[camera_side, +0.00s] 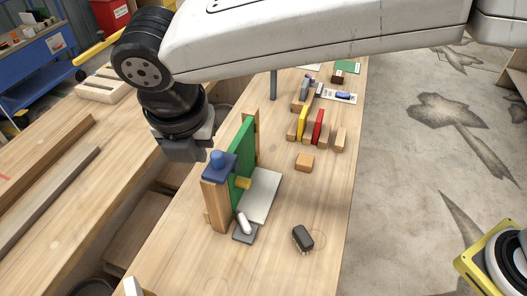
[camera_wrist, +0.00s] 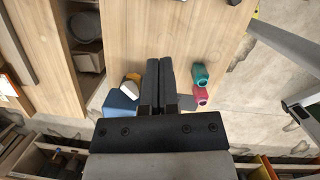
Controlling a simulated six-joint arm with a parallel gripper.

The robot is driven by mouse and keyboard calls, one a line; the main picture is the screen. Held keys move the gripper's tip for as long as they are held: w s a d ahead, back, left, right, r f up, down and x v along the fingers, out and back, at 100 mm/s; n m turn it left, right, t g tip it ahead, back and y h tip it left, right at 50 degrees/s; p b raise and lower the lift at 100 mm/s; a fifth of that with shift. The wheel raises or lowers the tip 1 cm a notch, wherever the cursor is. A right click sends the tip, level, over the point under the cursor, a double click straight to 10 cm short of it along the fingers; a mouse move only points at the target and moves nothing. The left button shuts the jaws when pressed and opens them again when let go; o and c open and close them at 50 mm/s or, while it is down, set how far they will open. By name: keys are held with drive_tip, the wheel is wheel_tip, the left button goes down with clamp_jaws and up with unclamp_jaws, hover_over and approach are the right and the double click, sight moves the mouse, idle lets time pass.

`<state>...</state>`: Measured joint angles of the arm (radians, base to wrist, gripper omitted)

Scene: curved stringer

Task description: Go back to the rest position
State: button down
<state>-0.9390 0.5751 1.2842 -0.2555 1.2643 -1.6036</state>
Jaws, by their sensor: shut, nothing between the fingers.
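My gripper shows in the wrist view (camera_wrist: 166,62) with its two dark fingers shut together and nothing between them. In the side view the gripper (camera_side: 184,149) hangs in the air left of the upright green panel (camera_side: 243,150), at the end of my white arm; its fingertips are hard to make out there. The green panel stands between wooden posts on the workbench (camera_side: 275,245). A blue part (camera_side: 220,163) sits on top of the near post, apart from the gripper in the picture.
A yellow peg (camera_side: 243,183), a white plate (camera_side: 262,195), a grey-white piece (camera_side: 244,224) and a dark brush-like object (camera_side: 302,237) lie near the panel. A wooden block (camera_side: 304,162) and a rack with a red board (camera_side: 318,127) stand farther back. The right front bench is clear.

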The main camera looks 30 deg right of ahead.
idle(0.3)
drive_tip(key=w+d+f+m+y, duration=0.1)
drive_tip(key=w+d+f+m, duration=0.15)
drive_tip(key=d+m, duration=0.65)
drive_tip(key=w+d+f+m, duration=0.2)
drive_tip(key=d+f+m, duration=0.25)
drive_tip(key=d, duration=0.85)
drive_tip(key=s+d+f+m, duration=0.3)
drive_tip(key=s+d+m, duration=0.2)
drive_tip(key=d+m, duration=0.3)
drive_tip(key=s+d+f+m, duration=0.3)
drive_tip(key=s+d+m, duration=0.3)
drive_tip(key=d, duration=0.5)
drive_tip(key=shift+s+f+m, duration=0.25)
drive_tip(key=shift+s+m, duration=0.05)
drive_tip(key=shift+m, duration=0.95)
